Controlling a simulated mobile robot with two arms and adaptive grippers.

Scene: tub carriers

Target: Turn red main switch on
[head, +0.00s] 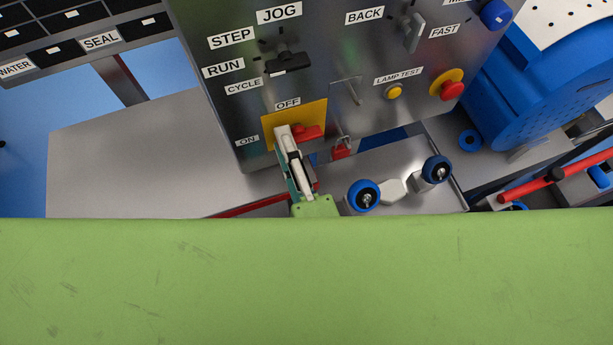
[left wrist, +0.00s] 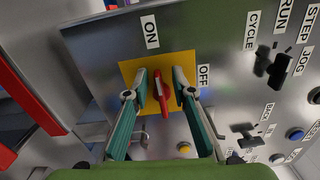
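The red main switch (head: 308,132) sits on a yellow plate (head: 317,112) on the grey panel, with OFF above the plate and ON at its lower left. In the head view its handle lies roughly sideways, partly hidden by my left gripper (head: 287,134). In the left wrist view, the red handle (left wrist: 161,92) runs roughly up and down between the two fingers of my left gripper (left wrist: 161,86). The fingers are apart, one on each side, with yellow plate showing in the gaps. No contact with the handle shows. My right gripper is not in view.
The panel also carries a black selector (head: 288,63), a toggle lever (head: 413,33), a yellow button (head: 394,92) and a red stop button (head: 451,90). Metal levers (head: 346,90) stand close right of the switch. Blue rollers (head: 364,196) stand below the panel.

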